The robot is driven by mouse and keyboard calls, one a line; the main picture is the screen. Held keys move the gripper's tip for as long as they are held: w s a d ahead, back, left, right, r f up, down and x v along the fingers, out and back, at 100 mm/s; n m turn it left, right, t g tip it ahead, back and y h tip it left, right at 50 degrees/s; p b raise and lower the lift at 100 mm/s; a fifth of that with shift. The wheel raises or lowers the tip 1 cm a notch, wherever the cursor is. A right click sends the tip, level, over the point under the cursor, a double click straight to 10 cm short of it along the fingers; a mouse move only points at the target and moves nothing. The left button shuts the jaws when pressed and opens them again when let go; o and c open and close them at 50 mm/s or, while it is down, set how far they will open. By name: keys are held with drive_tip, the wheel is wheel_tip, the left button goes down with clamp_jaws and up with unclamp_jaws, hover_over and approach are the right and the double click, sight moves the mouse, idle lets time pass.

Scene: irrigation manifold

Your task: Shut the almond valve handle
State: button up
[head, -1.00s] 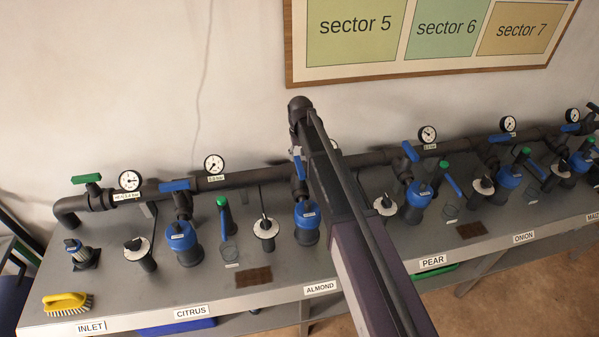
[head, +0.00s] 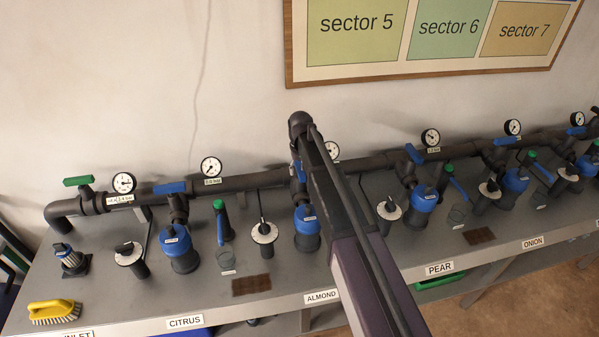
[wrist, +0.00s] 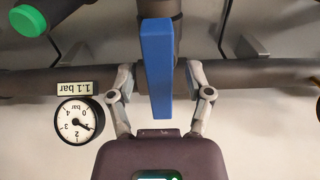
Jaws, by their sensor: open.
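The blue almond valve handle (wrist: 156,70) fills the middle of the wrist view. It lies in line with the dark branch pipe behind it and across the horizontal main pipe. My gripper (wrist: 160,68) is open, with one finger on each side of the handle and a visible gap on both sides. In the head view only a sliver of the handle (head: 299,170) shows at the left edge of my arm, above the ALMOND label (head: 321,296). My arm hides the gripper there.
A gauge (wrist: 77,122) reading near its 1.1 bar tag sits beside the handle, and a green-capped part (wrist: 28,20) is at the upper left. The main pipe (head: 245,182) runs along the wall. Other blue handles include citrus (head: 170,187) and pear (head: 413,154).

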clamp_jaws()
